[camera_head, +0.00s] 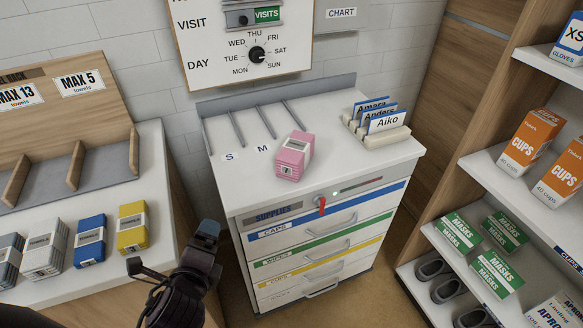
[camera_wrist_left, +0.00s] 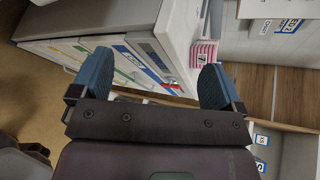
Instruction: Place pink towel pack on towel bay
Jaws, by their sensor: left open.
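The pink towel pack (camera_head: 294,156) with a pale band sits on top of the white supply cabinet, near its front middle. Its pink striped side also shows in the left wrist view (camera_wrist_left: 205,52), beyond the right finger. The towel rack with bays (camera_head: 75,178) stands on the left counter, with wooden dividers and signs reading MAX 13 and MAX 5; the bays I see look empty. My left gripper (camera_head: 172,248) is open and empty, in front of the gap between counter and cabinet, apart from the pack. It also shows open in the left wrist view (camera_wrist_left: 155,78). My right gripper is not in view.
Blue (camera_head: 90,241), yellow (camera_head: 132,227) and grey-white (camera_head: 44,250) towel packs stand on the counter before the rack. Thin metal dividers (camera_head: 238,128) and a name-card holder (camera_head: 376,130) are on the cabinet top (camera_head: 235,190). A stocked shelf unit (camera_head: 480,160) stands at right.

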